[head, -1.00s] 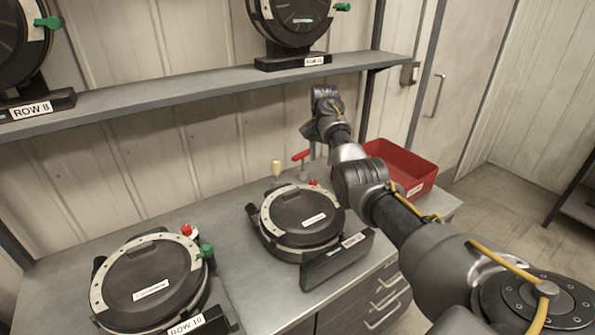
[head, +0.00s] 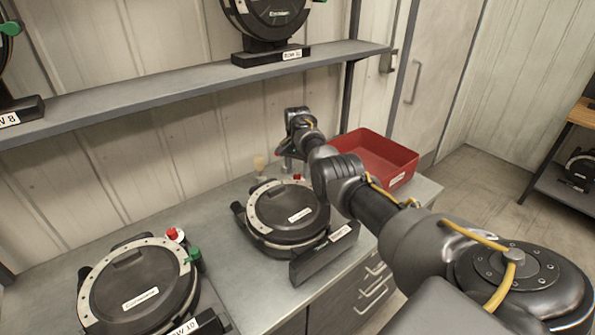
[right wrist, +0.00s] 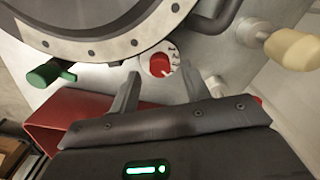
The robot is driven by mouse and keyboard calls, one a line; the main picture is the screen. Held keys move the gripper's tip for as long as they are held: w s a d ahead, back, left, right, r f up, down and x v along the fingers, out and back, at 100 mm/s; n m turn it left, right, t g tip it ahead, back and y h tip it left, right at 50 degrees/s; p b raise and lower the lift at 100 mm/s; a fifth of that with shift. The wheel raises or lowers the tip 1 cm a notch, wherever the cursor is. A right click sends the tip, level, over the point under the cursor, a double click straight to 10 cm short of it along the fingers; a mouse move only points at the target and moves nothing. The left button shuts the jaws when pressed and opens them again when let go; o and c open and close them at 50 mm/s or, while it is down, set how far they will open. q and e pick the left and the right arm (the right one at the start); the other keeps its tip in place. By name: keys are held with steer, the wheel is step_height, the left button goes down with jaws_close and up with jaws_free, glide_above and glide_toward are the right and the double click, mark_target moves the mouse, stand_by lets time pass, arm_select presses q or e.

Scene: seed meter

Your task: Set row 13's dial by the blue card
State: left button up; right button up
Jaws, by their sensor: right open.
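The middle meter (head: 287,212) sits on the bench, a round black body with a pale drilled ring; its row label (head: 341,232) is too small to read. Its small red dial (head: 297,177) shows at the back rim. In the right wrist view a red dial (right wrist: 160,65) with a white marked face sits beside the ring. My right gripper (right wrist: 161,77) is open, its fingers either side of the dial's near edge; contact cannot be told. In the head view the gripper (head: 284,160) is low behind the meter. My left gripper and a blue card are not visible.
A cream knob (right wrist: 292,48) stands right of the dial and a green lever (right wrist: 50,75) left of it. A red bin (head: 375,155) is on the bench beside my arm. The Row 10 meter (head: 140,285) is front left. A shelf (head: 190,80) with meters runs above.

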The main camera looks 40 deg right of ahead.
steer(key=shift+f, duration=0.65)
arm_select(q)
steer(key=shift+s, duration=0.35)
arm_select(e)
steer(key=shift+f, duration=0.1)
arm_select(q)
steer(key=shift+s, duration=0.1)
arm_select(e)
steer(key=shift+c, duration=0.5)
steer(key=c, duration=0.9)
